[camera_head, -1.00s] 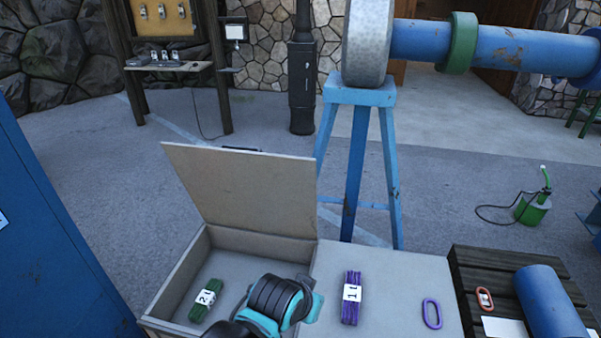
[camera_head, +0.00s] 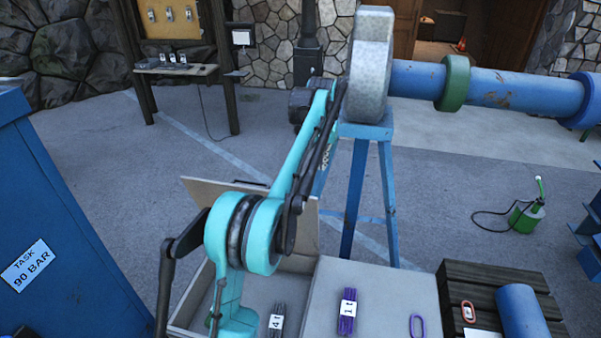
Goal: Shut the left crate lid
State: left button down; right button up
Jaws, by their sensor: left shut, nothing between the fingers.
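The left crate (camera_head: 190,299) is at the lower middle, partly hidden by my arm. Its lid (camera_head: 206,191) stands open, tilted up at the back edge; my arm covers much of it. Inside the crate lies a dark bundle with a white label (camera_head: 276,320). A green bundle is almost wholly hidden behind my arm. My left arm rises from the bottom and reaches away past the lid. My left gripper (camera_head: 325,152) is shut and empty, small and hard to make out behind the arm, close to the blue stand. My right gripper is not in view.
A pale surface (camera_head: 388,285) beside the crate holds a purple bundle (camera_head: 347,312) and a purple ring (camera_head: 417,326). A dark slatted pallet (camera_head: 480,275) with a blue cylinder (camera_head: 522,310) is at right. A blue stand (camera_head: 358,180) rises behind; a blue cabinet (camera_head: 60,225) is at left.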

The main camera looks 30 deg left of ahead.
pick_arm(q)
jog(key=w+a+f+n+g+p, duration=0.1)
jog(key=w+a+p, duration=0.1)
jog(key=a+p, duration=0.25)
jog(key=w+a+f+g+p, duration=0.1)
jog(key=w+a+p, duration=0.2)
jog(key=a+p, duration=0.15)
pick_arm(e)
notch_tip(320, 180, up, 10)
pick_arm(q)
jog(key=shift+h, duration=0.3)
jog(key=s+f+b, duration=0.1)
jog(key=f, duration=0.2)
jog(key=s+f+b, duration=0.1)
jog(key=f+b, duration=0.1)
jog(key=f, duration=0.2)
jog(key=s+d+f+b, duration=0.1)
jog(key=f+b, duration=0.1)
jog(key=f, duration=0.2)
jog(key=shift+s+f, duration=0.15)
jog(key=shift+s, duration=0.25)
jog(key=shift+s+f, duration=0.15)
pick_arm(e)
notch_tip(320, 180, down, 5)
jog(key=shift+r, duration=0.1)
pick_arm(q)
jog(key=shift+s+b, duration=0.15)
jog(key=shift+b, duration=0.15)
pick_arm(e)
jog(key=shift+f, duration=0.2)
